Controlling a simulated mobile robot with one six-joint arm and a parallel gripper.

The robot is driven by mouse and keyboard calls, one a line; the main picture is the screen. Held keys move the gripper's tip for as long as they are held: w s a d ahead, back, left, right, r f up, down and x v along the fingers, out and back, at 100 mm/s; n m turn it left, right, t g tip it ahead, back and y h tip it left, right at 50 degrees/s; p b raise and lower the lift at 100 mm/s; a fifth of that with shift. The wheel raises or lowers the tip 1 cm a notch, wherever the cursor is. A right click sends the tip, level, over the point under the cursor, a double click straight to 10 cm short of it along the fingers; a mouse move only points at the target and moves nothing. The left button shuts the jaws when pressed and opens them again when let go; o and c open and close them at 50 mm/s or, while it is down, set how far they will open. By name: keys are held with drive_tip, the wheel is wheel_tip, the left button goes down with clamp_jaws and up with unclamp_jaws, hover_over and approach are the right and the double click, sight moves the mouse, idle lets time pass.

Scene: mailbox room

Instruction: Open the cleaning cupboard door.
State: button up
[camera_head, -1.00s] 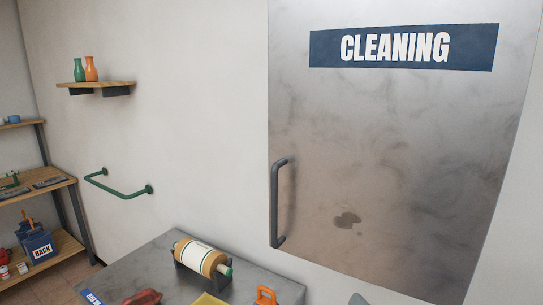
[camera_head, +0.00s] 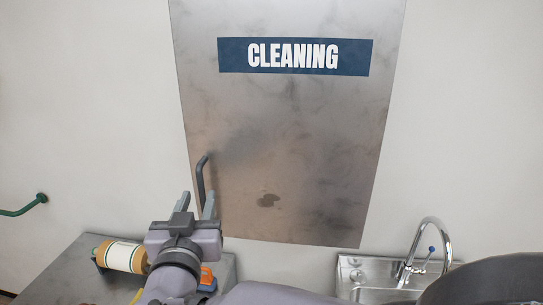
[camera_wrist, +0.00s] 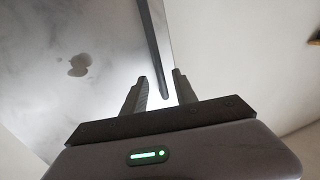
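The cleaning cupboard door (camera_head: 290,130) is a grey metal panel with a blue CLEANING sign (camera_head: 294,56). It looks shut against the wall. Its dark vertical bar handle (camera_head: 201,178) is at the lower left of the door. My gripper (camera_head: 197,202) is in front of the handle's lower part, fingers pointing up. In the wrist view my gripper (camera_wrist: 160,88) is open, and the handle (camera_wrist: 154,45) runs down to between the fingertips. I cannot tell whether the fingers touch it. The handle's lower end is hidden in the head view.
A sink (camera_head: 375,275) with a curved tap (camera_head: 420,240) is at the lower right. A green rail (camera_head: 22,209) is on the left wall.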

sight(201, 191)
drive_tip(key=w, duration=0.4)
drive_tip(key=shift+w+a, duration=0.25)
drive_tip(key=shift+w, duration=0.05)
drive_tip(key=shift+c, duration=0.2)
clamp_jaws()
idle(0.9)
